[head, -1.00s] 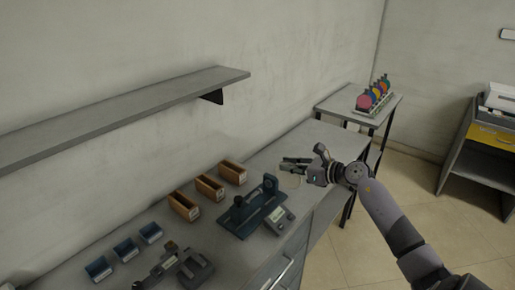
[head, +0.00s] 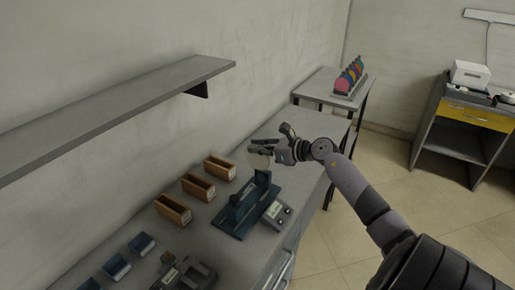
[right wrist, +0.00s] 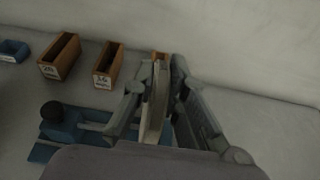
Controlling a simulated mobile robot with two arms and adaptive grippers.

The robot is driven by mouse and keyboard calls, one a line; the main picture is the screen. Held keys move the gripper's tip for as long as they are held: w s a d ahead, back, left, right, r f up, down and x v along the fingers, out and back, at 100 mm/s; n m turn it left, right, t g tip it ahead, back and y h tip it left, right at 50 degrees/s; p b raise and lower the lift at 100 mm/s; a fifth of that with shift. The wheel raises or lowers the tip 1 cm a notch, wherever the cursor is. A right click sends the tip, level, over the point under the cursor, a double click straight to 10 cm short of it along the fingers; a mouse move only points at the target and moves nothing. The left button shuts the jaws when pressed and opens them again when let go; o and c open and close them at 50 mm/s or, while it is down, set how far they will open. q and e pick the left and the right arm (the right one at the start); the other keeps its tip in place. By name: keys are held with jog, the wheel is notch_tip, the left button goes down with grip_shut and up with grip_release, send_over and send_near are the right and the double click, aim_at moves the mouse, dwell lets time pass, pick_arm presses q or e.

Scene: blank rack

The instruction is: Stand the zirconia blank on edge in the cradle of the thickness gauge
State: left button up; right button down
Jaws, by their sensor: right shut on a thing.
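The zirconia blank (head: 259,159) is a pale disc held in my right gripper (head: 262,150). The right wrist view shows the blank (right wrist: 155,112) upright, its edge toward the camera, between the two shut fingers. The thickness gauge (head: 238,212) is a dark blue device on the bench, with a grey readout unit at its right side. The blank is above the far end of the gauge and looks apart from it. The gauge also shows in the right wrist view (right wrist: 70,132), partly hidden by my gripper, so the cradle is hard to make out. My left gripper is out of view.
Wooden boxes (head: 173,209) stand left of the gauge, and small blue bins (head: 116,267) are nearer. Another grey instrument (head: 190,276) lies at the front. A wall shelf (head: 120,92) hangs above. A side table holds a rack of coloured discs (head: 350,77).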

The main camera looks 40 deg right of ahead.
aim_at(258, 163)
notch_tip(258, 163, down, 2)
jog(key=shift+b, duration=0.85)
jog(key=shift+f+b, duration=0.35)
notch_tip(258, 163, down, 4)
jog(key=b, duration=0.3)
jog(key=shift+r, duration=0.1)
pick_arm(q)
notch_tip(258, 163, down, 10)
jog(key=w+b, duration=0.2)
jog(key=b, duration=0.2)
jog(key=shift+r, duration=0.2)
pick_arm(e)
jog(key=shift+f, duration=1.95)
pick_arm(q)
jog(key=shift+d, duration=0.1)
pick_arm(e)
jog(key=c, duration=1.5)
grip_release()
jog(key=shift+c, duration=0.2)
jog(key=shift+s, duration=0.1)
